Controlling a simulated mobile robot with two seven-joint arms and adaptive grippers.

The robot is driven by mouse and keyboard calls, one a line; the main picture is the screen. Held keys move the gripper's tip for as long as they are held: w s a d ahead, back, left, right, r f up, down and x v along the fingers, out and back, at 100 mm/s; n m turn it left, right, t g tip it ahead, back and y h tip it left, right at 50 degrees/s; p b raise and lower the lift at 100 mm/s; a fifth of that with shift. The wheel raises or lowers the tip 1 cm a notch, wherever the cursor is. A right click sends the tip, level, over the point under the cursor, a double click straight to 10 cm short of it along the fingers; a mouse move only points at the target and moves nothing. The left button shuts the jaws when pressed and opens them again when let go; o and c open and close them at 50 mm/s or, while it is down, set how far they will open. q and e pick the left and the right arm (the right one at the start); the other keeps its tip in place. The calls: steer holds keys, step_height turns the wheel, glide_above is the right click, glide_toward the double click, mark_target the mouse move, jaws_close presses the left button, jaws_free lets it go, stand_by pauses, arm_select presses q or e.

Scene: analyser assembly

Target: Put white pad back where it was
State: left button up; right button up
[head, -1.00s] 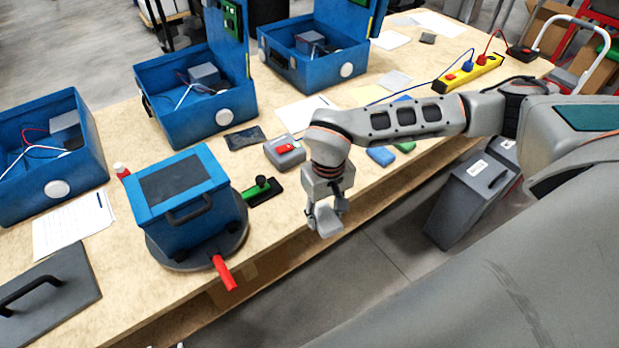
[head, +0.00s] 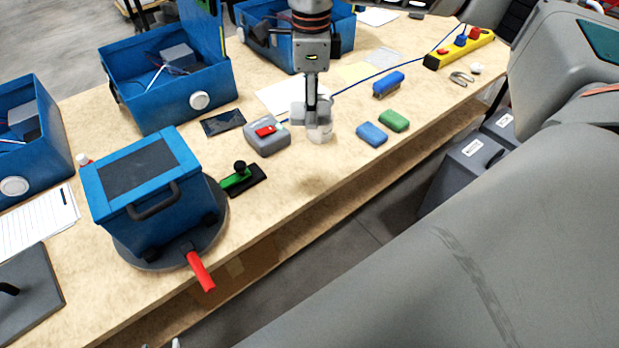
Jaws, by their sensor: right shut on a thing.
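My right gripper (head: 312,122) points down over the table, to the right of the grey box with a red switch. It is shut on a small pale, whitish piece (head: 320,133), which appears to be the white pad. The fingers partly hide the piece, and I cannot tell whether it touches the tabletop (head: 300,190). My left gripper is not in view.
The grey switch box (head: 267,138) stands close left of the gripper. A blue block (head: 372,134) and a green block (head: 394,121) lie to its right. Open blue cases stand behind, and a closed blue box (head: 145,190) sits on a turntable at left.

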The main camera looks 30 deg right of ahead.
steer(key=shift+d+r+m, duration=0.1)
steer(key=shift+r+m, duration=0.15)
steer(key=shift+m, duration=0.15)
steer(key=b, duration=0.1)
glide_above(311, 175)
step_height(311, 175, down, 15)
steer(key=shift+m, duration=0.3)
steer(key=shift+f+b, duration=0.3)
steer(key=shift+f, duration=2.05)
steer(key=shift+s, duration=0.1)
steer(key=shift+f, duration=0.15)
steer(key=o, duration=1.1)
